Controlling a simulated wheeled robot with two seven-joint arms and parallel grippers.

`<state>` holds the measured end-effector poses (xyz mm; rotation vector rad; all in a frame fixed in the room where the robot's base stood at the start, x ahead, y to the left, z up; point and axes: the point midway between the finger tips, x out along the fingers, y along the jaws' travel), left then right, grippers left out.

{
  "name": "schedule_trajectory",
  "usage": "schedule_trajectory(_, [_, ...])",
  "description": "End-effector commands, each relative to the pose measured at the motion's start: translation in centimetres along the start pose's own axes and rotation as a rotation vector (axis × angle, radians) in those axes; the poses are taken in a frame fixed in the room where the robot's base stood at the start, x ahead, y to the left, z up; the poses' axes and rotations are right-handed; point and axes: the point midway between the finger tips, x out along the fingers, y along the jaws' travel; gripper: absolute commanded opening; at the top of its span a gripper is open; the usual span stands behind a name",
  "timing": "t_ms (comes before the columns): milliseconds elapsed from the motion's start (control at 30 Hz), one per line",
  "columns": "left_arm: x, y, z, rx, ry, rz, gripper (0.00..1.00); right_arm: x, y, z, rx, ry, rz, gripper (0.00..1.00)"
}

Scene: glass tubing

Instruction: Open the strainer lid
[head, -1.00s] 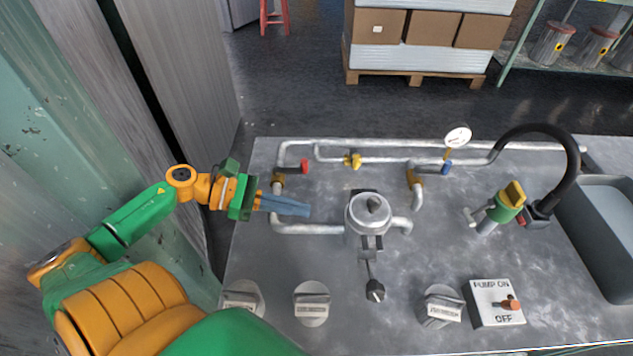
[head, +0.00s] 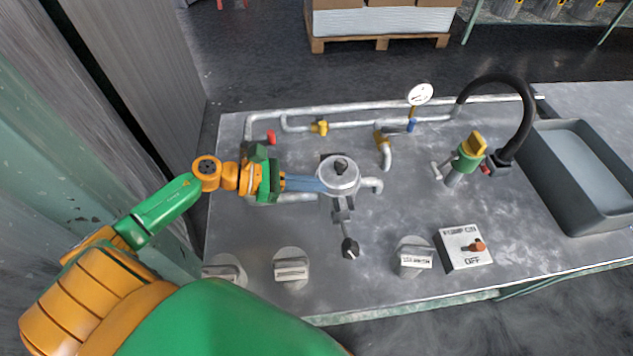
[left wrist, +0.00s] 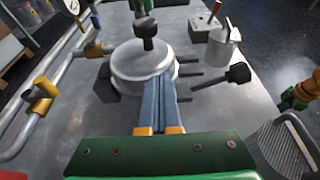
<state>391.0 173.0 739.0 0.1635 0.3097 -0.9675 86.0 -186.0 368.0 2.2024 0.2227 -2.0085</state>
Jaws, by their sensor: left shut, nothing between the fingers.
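The strainer (head: 339,178) stands on the metal table, a round silver body with a closed lid (left wrist: 142,60). A black knob (head: 340,166) rises from the middle of the lid. A clamp arm with a black handle (head: 350,248) sticks out from its front side. My left gripper (head: 318,184) is shut and empty, its blue fingers pointing at the strainer's left side. In the left wrist view the fingertips (left wrist: 160,82) are at the near edge of the lid; I cannot tell whether they touch it.
Pipes with red (head: 271,137), yellow (head: 319,127) and blue handles run behind the strainer. A pump switch box (head: 463,247) and labelled round pieces (head: 291,267) sit along the front.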

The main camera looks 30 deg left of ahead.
Motion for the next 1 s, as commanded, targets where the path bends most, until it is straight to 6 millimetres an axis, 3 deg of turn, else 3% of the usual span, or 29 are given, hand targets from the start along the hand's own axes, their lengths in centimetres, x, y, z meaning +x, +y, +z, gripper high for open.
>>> schedule_trajectory(567, [-0.4,0.3,1.1,-0.117,-0.001,-0.041,0.0,0.3,0.2,0.1,-0.003,-0.001,0.004,0.0])
schedule_trajectory(1000, [-1.2,2.0,3.5,-0.453,-0.004,-0.157,0.0,2.5,0.3,0.3,-0.003,-0.001,0.005,0.0])
